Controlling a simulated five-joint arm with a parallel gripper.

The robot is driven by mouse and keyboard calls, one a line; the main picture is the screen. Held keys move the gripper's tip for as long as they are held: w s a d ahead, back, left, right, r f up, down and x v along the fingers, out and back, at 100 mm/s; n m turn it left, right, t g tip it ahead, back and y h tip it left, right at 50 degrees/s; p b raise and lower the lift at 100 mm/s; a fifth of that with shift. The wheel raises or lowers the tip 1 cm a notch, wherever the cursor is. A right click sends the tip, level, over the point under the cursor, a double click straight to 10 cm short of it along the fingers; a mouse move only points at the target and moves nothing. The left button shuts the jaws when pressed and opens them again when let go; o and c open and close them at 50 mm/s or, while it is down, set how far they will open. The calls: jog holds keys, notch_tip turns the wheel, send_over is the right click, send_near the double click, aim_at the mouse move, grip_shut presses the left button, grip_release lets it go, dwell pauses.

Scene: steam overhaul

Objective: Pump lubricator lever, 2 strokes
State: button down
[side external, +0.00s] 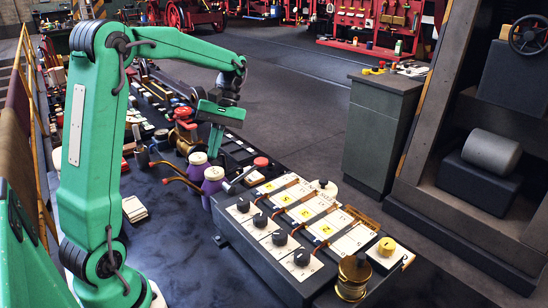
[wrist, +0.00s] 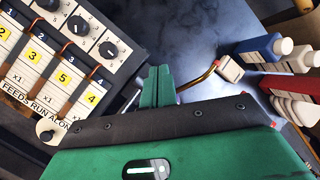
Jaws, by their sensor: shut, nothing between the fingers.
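The lubricator looks to be the dark box (side external: 262,262) with cards, yellow number labels and black dials. It also shows at the left of the wrist view (wrist: 128,88). A lever-like rod with a red knob (side external: 261,162) slants up at the box's far end in the side view.
Two purple jars with cream lids (side external: 213,174) stand close below my gripper, with copper spouts reaching left. A red valve-like part (side external: 183,114) is just left of my gripper. Blue (wrist: 262,48) and red items lie right in the wrist view. A brass pot (side external: 352,278) stands at the box's near end.

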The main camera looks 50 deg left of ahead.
aim_at(228, 183)
jog(key=shift+w+f, duration=0.4)
jog(key=shift+f, duration=0.9)
jog(key=shift+w+f, duration=0.35)
jog(key=shift+f, duration=0.95)
jog(key=shift+w+f, duration=0.4)
jog(key=shift+f, duration=0.9)
jog(key=shift+w+a+f, duration=0.1)
jog(key=shift+w+f, duration=0.15)
jog(key=shift+f, duration=0.55)
